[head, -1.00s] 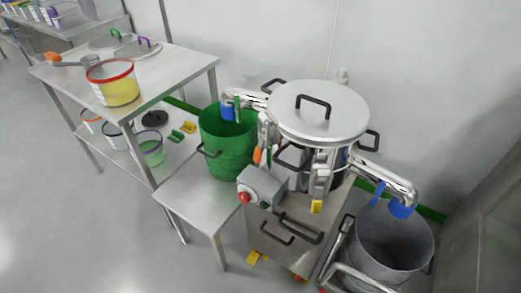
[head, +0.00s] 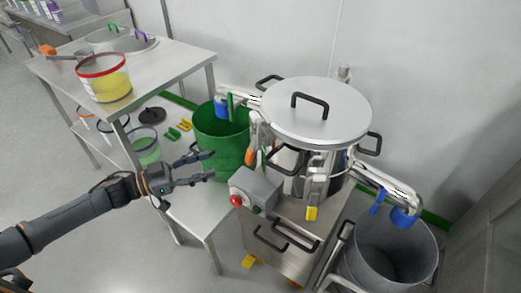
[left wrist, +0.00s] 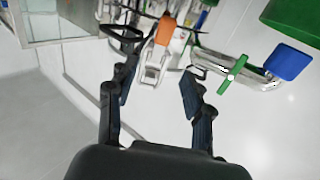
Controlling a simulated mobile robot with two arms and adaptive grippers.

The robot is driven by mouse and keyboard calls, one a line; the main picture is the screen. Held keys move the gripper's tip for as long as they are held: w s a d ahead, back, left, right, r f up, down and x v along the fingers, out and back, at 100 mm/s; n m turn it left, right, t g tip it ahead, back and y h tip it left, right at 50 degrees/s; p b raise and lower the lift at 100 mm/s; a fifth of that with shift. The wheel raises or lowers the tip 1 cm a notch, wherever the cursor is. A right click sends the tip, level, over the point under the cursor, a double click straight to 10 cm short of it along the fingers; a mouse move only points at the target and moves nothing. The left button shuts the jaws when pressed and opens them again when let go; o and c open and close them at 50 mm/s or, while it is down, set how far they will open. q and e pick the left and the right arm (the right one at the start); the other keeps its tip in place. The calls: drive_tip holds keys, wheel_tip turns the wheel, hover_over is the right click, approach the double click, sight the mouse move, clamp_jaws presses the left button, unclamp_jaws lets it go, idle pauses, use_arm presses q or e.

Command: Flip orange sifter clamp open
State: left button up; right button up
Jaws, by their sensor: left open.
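The sifter (head: 345,118) stands at centre right, with a round steel lid and black handles. Its orange clamp (head: 249,156) shows as a small orange handle on the left side, partly crowded by metal parts. In the left wrist view the orange clamp handle (left wrist: 166,30) is at the top middle, above a metal latch (left wrist: 152,72). My left gripper (head: 211,164) is open and empty, left of the orange clamp and apart from it, in front of the green bin. Its two fingers also frame the latch in the left wrist view (left wrist: 156,80).
A grey control box with a red button (head: 236,201) sits just below the clamp. A green bin (head: 221,148) stands behind my gripper. A yellow-tipped clamp (head: 312,213) hangs at the sifter's front. A grey bin (head: 390,265) is at right. Open floor lies left.

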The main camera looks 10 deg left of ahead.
sight(248, 151)
use_arm(q)
drive_tip(key=p+x, duration=0.1)
drive_tip(key=x, duration=1.2)
drive_tip(key=shift+w, duration=0.2)
drive_tip(key=shift+c, duration=0.4)
clamp_jaws()
